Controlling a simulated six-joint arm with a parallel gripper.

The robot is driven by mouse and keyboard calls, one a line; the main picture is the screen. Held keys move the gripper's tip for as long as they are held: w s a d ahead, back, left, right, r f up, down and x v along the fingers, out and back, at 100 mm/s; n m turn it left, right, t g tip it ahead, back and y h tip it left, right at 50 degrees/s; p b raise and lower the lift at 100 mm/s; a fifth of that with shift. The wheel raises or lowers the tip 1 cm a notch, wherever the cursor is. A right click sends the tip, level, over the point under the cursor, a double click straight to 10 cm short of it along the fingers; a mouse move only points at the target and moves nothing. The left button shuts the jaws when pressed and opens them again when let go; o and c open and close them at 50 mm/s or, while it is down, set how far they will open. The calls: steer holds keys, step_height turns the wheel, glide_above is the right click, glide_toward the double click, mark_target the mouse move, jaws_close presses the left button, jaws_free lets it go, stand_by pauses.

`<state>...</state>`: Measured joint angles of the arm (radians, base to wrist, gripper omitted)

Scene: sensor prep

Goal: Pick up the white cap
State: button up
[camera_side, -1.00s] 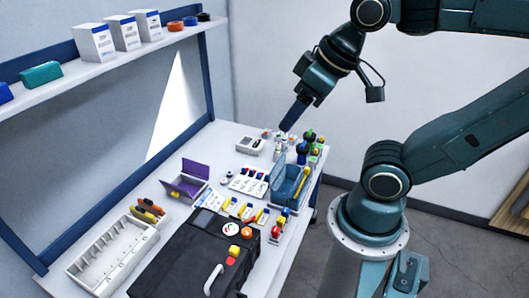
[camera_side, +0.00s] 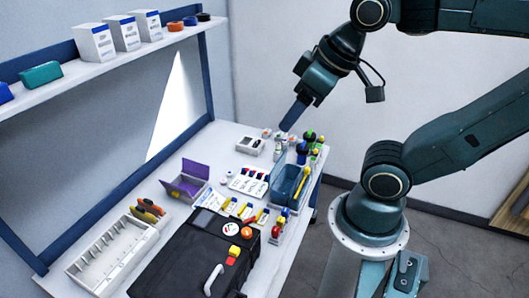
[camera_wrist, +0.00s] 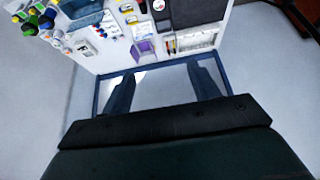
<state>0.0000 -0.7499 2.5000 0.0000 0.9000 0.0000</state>
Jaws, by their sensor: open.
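My gripper (camera_side: 291,118) is open and empty, pointing down above the far end of the table in the side view. Its two fingers are spread apart in the wrist view (camera_wrist: 160,72), with nothing between them. Small whitish pieces (camera_side: 278,142) stand on the table below and just left of the fingertips in the side view. Small pale items also show at the upper left of the wrist view (camera_wrist: 58,34). They are too small for me to tell which is the white cap.
A blue bin (camera_side: 291,184) and several bottles with coloured tops (camera_side: 310,146) stand near the right edge. A white device (camera_side: 250,145), a purple-lidded box (camera_side: 187,183), a black case (camera_side: 190,262) and a white compartment tray (camera_side: 108,257) stand on the table. A shelf (camera_side: 110,58) runs along the wall.

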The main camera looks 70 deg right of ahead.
steer(key=c, duration=0.5)
steer(key=w+d+f+n+g, duration=0.1)
steer(key=w+d, duration=0.1)
steer(key=w, duration=0.6)
steer(key=w+d+n, duration=0.1)
steer(key=w+d, duration=0.2)
steer(key=w, duration=0.4)
steer(key=w+d+f+n, duration=0.2)
steer(key=w+d+f, duration=0.5)
steer(key=w+f, duration=0.3)
steer(key=shift+n+y, duration=0.7)
steer(key=shift+y, duration=0.2)
steer(key=w+d+f, duration=0.2)
steer(key=d+f, duration=0.3)
steer(key=f, duration=0.4)
steer(key=w+d+f, duration=0.1)
steer(key=d+f, duration=0.4)
steer(key=f, duration=0.5)
steer(key=w+d+f, duration=0.2)
steer(key=d+f, duration=0.4)
steer(key=f, duration=0.4)
steer(key=shift+w+f, duration=0.2)
steer(key=shift+w, duration=0.15)
